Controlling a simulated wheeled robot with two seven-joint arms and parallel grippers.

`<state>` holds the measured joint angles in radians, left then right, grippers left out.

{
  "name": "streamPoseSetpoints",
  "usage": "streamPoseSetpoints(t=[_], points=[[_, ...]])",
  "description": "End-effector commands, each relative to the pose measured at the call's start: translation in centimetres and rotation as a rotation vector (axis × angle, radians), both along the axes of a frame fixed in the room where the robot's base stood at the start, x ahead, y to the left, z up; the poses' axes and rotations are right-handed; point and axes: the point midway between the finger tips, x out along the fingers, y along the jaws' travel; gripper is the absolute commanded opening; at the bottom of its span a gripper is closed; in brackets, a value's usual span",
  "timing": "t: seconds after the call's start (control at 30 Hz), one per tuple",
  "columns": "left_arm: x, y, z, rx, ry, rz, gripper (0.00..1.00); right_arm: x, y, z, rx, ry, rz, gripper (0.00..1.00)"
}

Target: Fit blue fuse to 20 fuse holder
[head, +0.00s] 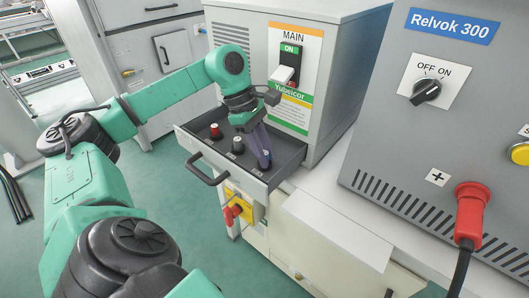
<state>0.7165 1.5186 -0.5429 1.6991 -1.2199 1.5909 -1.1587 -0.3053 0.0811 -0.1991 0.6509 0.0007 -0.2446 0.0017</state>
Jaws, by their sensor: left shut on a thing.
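My left gripper (262,157) reaches down into the open drawer (285,172) of the Yubelcor cabinet from above. Its fingers are shut on a small blue fuse (266,153), of which only a little shows at the fingertips, low over the right end of the drawer. I cannot tell whether the fuse is seated in a holder there. A red-topped fuse (215,130) stands at the drawer's left, and a dark fuse holder (237,144) is in the middle. The small labels beside them are too small to read. My right gripper is not in view.
The cabinet's MAIN switch (290,62) is just behind my gripper. The drawer's handle (207,172) sticks out at the front. A yellow and red rotary switch (235,210) is below. The grey Relvok 300 unit (450,130) with a red plug (472,205) stands at the right.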

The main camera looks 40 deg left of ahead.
Motion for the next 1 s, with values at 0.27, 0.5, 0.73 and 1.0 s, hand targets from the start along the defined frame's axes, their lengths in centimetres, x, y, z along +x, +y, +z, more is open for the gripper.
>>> streamPoseSetpoints(t=[0.27,0.5,0.73,1.0], points=[[-0.1,0.0,-0.6,0.002,0.006,-0.001,0.0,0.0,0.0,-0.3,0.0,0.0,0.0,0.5],[-0.2,0.0,-0.9,0.003,0.014,-0.003,0.6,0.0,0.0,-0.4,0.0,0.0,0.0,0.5],[-0.3,-0.1,-1.1,0.005,0.019,-0.006,0.6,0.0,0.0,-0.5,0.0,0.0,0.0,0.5],[-0.4,-0.1,-1.1,0.005,0.02,-0.009,0.6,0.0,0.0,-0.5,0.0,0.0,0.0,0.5]])
